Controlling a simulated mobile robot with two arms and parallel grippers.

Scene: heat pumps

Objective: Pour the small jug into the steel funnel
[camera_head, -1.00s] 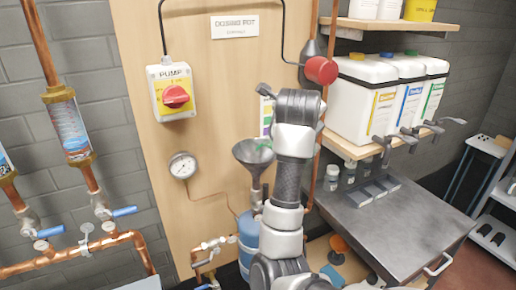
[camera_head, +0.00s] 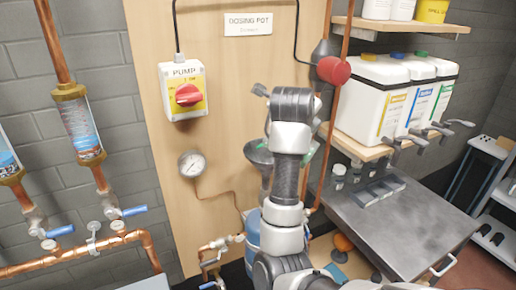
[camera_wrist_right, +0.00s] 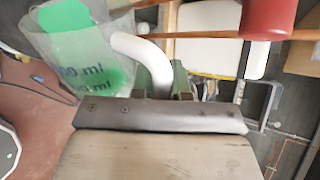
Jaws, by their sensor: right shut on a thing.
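My right gripper (camera_wrist_right: 165,85) is shut on the handle. In the head view my right arm hides the gripper and most of the jug; a bit of green shows just right of the arm. The steel funnel (camera_head: 258,153) is on the wooden board left of my arm, its right side hidden behind the arm. My left gripper is not in view.
A red pump switch (camera_head: 187,94) and a gauge (camera_head: 191,163) are on the board. A red cylinder (camera_head: 333,70) is beside a copper pipe. White canisters (camera_head: 365,98) with taps line a shelf at right, above a steel bench (camera_head: 400,230).

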